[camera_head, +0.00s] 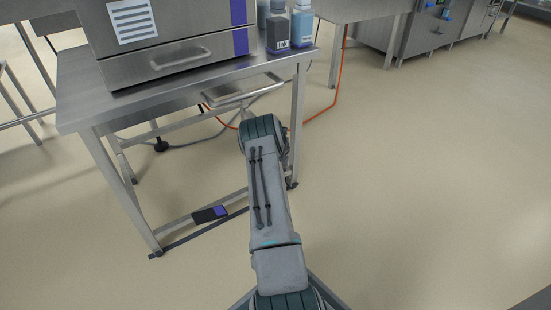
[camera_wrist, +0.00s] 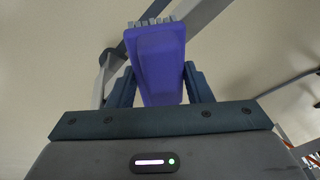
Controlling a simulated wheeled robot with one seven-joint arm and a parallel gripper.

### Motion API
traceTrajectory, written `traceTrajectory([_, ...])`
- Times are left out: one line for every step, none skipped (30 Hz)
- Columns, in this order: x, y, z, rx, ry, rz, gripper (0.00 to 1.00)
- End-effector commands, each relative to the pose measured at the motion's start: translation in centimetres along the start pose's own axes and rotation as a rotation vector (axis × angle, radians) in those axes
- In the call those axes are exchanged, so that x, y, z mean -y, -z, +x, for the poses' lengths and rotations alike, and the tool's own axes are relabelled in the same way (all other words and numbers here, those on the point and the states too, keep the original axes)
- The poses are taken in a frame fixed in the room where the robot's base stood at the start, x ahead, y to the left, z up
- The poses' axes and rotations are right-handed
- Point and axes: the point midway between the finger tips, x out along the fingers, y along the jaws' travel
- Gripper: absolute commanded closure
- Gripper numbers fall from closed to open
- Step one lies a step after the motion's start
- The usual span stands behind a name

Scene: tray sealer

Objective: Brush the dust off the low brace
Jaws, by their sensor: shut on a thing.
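A purple brush (camera_wrist: 160,62) with pale bristles at its far end is held between the dark fingers of my gripper (camera_wrist: 158,84) in the wrist view. A grey metal bar crosses behind the brush there; I cannot tell for sure whether it is the brace, or whether the bristles touch it. In the head view the low brace (camera_head: 238,195) runs between the steel table's legs near the floor. My arm hides its right part, and my gripper is not distinguishable there. No dust can be made out.
A small black and purple item (camera_head: 210,214) shows at the brace. The steel table (camera_head: 75,100) carries a tray sealer (camera_head: 170,60) and bottles (camera_head: 278,32). An orange cable (camera_head: 337,85) hangs behind. Floor to the right is clear.

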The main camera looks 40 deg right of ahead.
Motion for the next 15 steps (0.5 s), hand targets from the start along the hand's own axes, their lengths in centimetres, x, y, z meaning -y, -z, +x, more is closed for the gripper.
traceTrajectory([0.2, 0.1, -0.6, 0.0, 0.001, -0.001, 0.76])
traceTrajectory([0.4, 0.4, -1.5, -0.003, 0.002, -0.001, 0.76])
traceTrajectory([0.6, 0.6, -2.5, -0.003, 0.002, -0.002, 0.76])
traceTrajectory([0.7, 0.5, -2.5, -0.001, 0.002, -0.003, 0.76])
traceTrajectory([0.8, 0.5, -2.7, -0.001, 0.002, -0.003, 0.76])
traceTrajectory([0.8, 0.6, -3.0, -0.001, 0.002, -0.003, 0.76])
traceTrajectory([0.9, 0.7, -3.3, -0.001, 0.002, -0.004, 0.76])
traceTrajectory([0.9, 0.7, -3.6, -0.001, 0.002, -0.005, 0.76])
traceTrajectory([1.0, 0.8, -3.9, -0.001, 0.002, -0.005, 0.76])
traceTrajectory([1.1, 0.9, -4.2, 0.0, 0.002, -0.006, 0.76])
traceTrajectory([1.2, 0.9, -4.4, 0.0, 0.002, -0.006, 0.76])
traceTrajectory([1.3, 1.0, -4.7, 0.0, 0.002, -0.006, 0.76])
traceTrajectory([1.4, 1.0, -5.0, 0.0, 0.003, -0.007, 0.76])
traceTrajectory([1.5, 1.1, -5.2, 0.0, 0.003, -0.007, 0.76])
traceTrajectory([1.6, 1.1, -5.6, 0.001, 0.003, -0.008, 0.76])
